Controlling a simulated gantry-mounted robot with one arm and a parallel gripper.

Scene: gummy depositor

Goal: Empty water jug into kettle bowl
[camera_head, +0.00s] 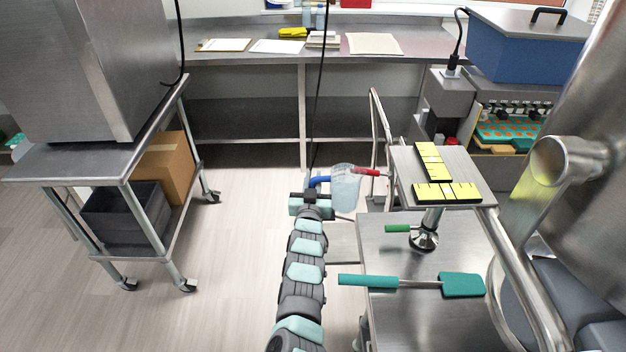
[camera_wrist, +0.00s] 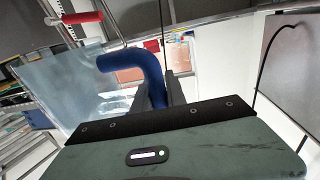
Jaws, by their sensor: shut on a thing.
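The water jug (camera_head: 346,190) is a clear, bluish container with a blue handle, held above the floor left of the steel cart. My gripper (camera_head: 310,190) is shut on the handle. In the wrist view the jug (camera_wrist: 65,90) fills the left side, and its curved blue handle (camera_wrist: 138,62) runs between my gripper's fingers (camera_wrist: 168,92). The jug looks tilted in the wrist view; its water level is not clear. A large steel body (camera_head: 590,120) stands at the right edge and may be part of the kettle; I cannot make out the bowl's opening.
A red handle (camera_head: 367,171) is beside the jug. A wheeled table (camera_head: 60,165) stands left. Open floor (camera_head: 240,240) lies between.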

